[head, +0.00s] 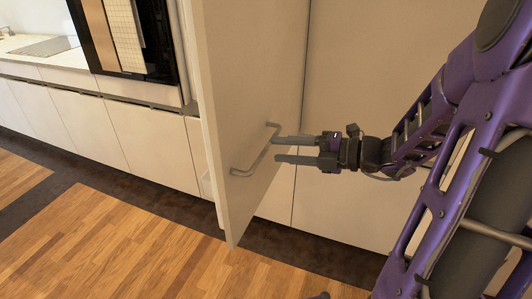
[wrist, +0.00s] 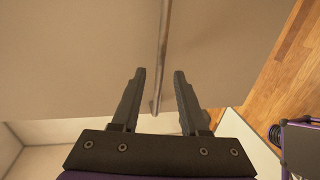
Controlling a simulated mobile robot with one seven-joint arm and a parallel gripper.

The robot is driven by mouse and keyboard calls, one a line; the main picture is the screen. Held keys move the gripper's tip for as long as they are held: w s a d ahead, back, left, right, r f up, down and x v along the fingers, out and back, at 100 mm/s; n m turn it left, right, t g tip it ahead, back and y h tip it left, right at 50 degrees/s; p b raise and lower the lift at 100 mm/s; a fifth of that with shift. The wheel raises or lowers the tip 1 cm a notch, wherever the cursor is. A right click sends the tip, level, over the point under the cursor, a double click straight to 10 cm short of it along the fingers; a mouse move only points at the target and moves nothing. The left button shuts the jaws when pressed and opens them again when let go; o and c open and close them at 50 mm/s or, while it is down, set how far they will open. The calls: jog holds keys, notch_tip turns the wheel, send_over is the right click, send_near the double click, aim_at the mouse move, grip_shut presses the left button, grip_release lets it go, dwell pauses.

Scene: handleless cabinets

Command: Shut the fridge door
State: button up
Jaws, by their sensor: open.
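The fridge door (head: 225,100) is a tall pale panel standing open, swung out from the cabinet row. A grey bar handle (head: 256,152) is fixed on its face towards my arm. My gripper (head: 277,149) is open at the handle, with its fingers reaching to the bar. In the wrist view the door face (wrist: 80,60) fills the upper part. The handle (wrist: 162,50) runs between the two open fingers of my gripper (wrist: 156,75), with a gap on each side. The fridge's inside is mostly hidden behind the door.
Pale handleless cabinets (head: 110,128) line the wall to the left, under a dark built-in oven (head: 122,38). Tall flat panels (head: 380,100) stand behind my arm. The wooden floor (head: 110,245) in front is clear, with a dark strip along the cabinets.

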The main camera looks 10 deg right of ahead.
aim_at(266, 147)
jog(key=shift+b+x, duration=0.45)
jog(key=shift+x, duration=1.9)
grip_shut()
